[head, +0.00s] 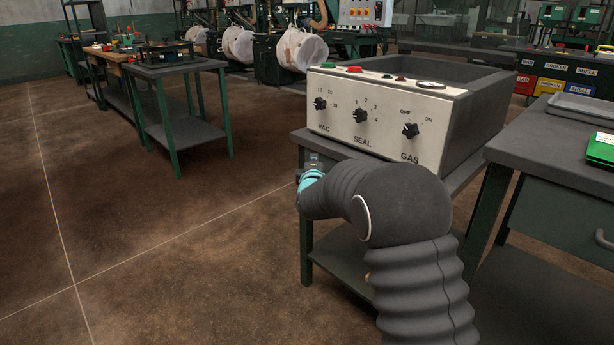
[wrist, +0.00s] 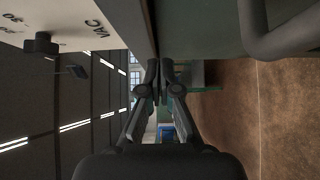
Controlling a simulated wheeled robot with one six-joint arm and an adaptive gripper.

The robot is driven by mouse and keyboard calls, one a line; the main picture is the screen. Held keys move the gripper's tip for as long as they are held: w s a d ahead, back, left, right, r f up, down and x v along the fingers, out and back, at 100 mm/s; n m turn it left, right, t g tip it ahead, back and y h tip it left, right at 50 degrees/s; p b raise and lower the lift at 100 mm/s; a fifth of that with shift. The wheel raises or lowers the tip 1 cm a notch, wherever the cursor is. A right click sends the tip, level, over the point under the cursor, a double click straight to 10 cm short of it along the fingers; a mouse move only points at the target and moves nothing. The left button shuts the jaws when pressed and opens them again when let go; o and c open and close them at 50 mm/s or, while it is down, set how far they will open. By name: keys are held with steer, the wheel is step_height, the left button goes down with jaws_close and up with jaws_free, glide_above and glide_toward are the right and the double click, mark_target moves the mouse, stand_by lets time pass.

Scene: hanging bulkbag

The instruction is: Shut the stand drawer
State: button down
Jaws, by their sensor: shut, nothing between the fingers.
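The stand (head: 303,225) is a dark table with green legs that carries the grey sealing machine (head: 380,112). In the head view my arm hides most of the stand's front. In the wrist view, which is turned sideways, a green drawer front (wrist: 205,30) with a thick grey bar handle (wrist: 282,32) fills the upper right, beside the stand's top edge (wrist: 152,28). My gripper (wrist: 160,70) is shut and empty, with its fingertips close to the drawer front and top edge. I cannot tell whether they touch, or how far the drawer stands out.
A second dark table (head: 545,150) with its own green drawer (head: 565,222) stands close at the right, bearing a grey tray (head: 580,108) and a green item (head: 601,148). A workbench (head: 170,68) stands at the back left. The brown floor at the left is clear.

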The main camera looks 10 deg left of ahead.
steer(key=s+a, duration=0.1)
steer(key=s, duration=1)
steer(key=s+a+f+m+g+y, duration=0.25)
steer(key=s+f+m+g, duration=0.2)
steer(key=f, duration=0.55)
steer(key=s+d+f+m+g, duration=0.2)
steer(key=s+f+m+g, duration=0.15)
steer(key=s+g, duration=0.35)
steer(key=s+d+r+m+h, duration=0.1)
steer(key=s+d+r+m, duration=0.2)
steer(key=s+d, duration=0.6)
steer(key=s+d+r+m+h, duration=0.2)
steer(key=s+d+r+m, duration=0.2)
steer(key=s+d, duration=0.5)
steer(key=s+d+r+m+h, duration=0.1)
steer(key=s+d+r+m, duration=0.3)
steer(key=s, duration=0.8)
steer(key=d+r+g, duration=0.1)
steer(key=d+r, duration=0.1)
steer(key=d, duration=0.2)
steer(key=shift+s+d, duration=0.35)
steer(key=shift+d, duration=0.05)
